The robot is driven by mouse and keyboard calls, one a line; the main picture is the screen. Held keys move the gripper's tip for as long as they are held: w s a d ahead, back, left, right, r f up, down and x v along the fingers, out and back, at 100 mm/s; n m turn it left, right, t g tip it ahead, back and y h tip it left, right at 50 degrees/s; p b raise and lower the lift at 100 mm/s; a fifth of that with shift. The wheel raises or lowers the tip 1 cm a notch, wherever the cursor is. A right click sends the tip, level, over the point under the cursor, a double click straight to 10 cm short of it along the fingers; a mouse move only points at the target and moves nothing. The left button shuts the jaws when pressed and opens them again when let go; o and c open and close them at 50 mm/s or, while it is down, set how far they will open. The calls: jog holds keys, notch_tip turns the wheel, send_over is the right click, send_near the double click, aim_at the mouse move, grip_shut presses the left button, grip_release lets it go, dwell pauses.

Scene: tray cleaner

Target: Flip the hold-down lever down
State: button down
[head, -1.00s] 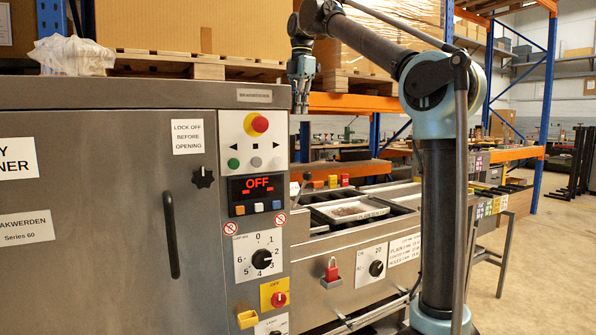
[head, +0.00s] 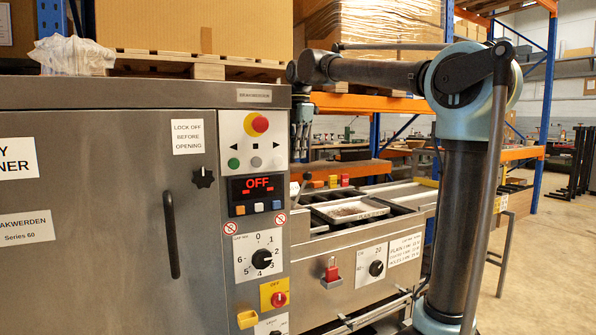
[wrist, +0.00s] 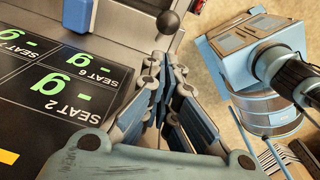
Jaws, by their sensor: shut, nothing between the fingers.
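A lever with a dark ball knob (wrist: 168,22) on a metal rod shows at the top of the wrist view, beyond my fingertips; I take it to be the hold-down lever. A small dark knob (head: 306,177) beside the control column in the head view may be the same one, but I cannot be sure. My gripper (wrist: 166,66) is shut and empty, with its fingers converging below the ball in the wrist picture and apart from it. In the head view my gripper (head: 302,145) hangs fingers down behind the machine's control column, partly hidden.
A dark panel (wrist: 60,100) with green seat readouts lies left of my fingers in the wrist view. In the head view, the steel cabinet (head: 100,260) fills the left, and a metal tray (head: 383,211) sits on the machine bed. Open floor (head: 545,270) lies right.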

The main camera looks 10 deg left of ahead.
send_over(301, 190)
jog(key=s+a, duration=0.1)
jog(key=shift+f, duration=2.9)
